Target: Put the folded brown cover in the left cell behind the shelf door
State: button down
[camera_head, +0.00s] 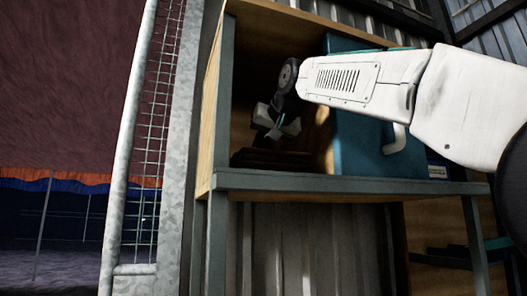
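The folded brown cover (270,159) is a dark, flat, layered bundle. It lies on the floor of the left cell of the shelf (213,100). My gripper (275,134) is inside this cell, pointing down just above the cover. A small gap seems to lie between them, but the dark makes contact hard to judge. The fingers are small and shadowed, so I cannot tell whether they are open or shut. The blue shelf door (362,140), with a pale handle (397,139), stands to the right of my gripper and leaves the left cell uncovered.
My white arm crosses in front of the door's upper part. A metal mesh panel (160,130) stands close to the shelf's left side. A lower shelf bay (440,245) holds dark items at the bottom right. A small labelled item (437,172) sits right of the door.

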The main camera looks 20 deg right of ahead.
jog(key=shift+f, duration=1)
jog(key=c, duration=1.4)
grip_release()
jog(key=shift+f, duration=0.1)
jog(key=shift+o, duration=0.2)
jog(key=shift+s+r, duration=0.2)
jog(key=shift+s, duration=0.05)
jog(key=a+v, duration=0.1)
jog(key=v, duration=1)
jog(key=shift+s+d, duration=0.2)
jog(key=shift+d, duration=0.3)
jog(key=shift+r, duration=0.1)
